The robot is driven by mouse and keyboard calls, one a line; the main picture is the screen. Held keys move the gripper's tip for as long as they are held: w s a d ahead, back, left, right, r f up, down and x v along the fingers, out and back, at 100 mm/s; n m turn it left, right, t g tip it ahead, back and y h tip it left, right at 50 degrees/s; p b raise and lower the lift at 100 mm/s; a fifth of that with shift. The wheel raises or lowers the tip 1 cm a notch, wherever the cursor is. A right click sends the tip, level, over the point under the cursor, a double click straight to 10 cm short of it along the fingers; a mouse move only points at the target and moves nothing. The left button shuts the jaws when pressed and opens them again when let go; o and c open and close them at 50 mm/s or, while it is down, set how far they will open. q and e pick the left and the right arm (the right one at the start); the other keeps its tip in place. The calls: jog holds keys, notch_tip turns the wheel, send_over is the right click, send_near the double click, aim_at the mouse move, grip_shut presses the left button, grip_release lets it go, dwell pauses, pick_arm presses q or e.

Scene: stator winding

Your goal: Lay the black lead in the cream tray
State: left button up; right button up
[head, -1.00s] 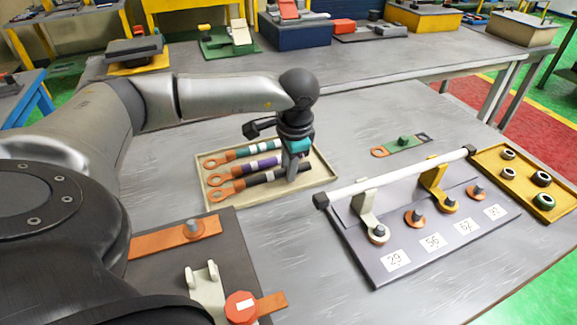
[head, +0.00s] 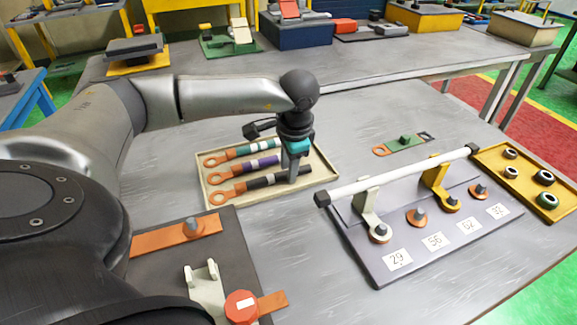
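The cream tray (head: 323,186) lies on the grey table and holds three leads with copper ring ends, side by side. The black lead (head: 259,183) is the nearest of them, with its ring at the left and a pale band near its right end. The purple lead (head: 245,166) and the green lead (head: 240,153) lie behind it. My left gripper (head: 290,177) points down over the right part of the black lead, with its fingertips at the lead. The fingers overlap in this view, so their gap is hidden. My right gripper is out of view.
A dark board (head: 430,243) with a white bar (head: 400,178), posts and numbered labels stands to the right. A yellow tray (head: 522,188) with several rings is beyond it. A green piece (head: 403,144) lies behind. A dark plate (head: 170,265) is front left.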

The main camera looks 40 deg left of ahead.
pick_arm(q)
jog(key=shift+s+d+f, duration=0.3)
jog(key=shift+d+f, duration=0.1)
jog(key=shift+r, duration=0.3)
jog(key=w+p+v, duration=0.1)
jog(key=p+v, duration=0.2)
jog(key=v, duration=1)
jog(key=shift+s+a, duration=0.15)
jog(key=shift+a, duration=0.2)
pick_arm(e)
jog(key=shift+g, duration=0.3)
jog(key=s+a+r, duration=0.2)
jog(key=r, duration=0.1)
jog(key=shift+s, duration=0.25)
pick_arm(q)
jog(key=shift+r, duration=0.1)
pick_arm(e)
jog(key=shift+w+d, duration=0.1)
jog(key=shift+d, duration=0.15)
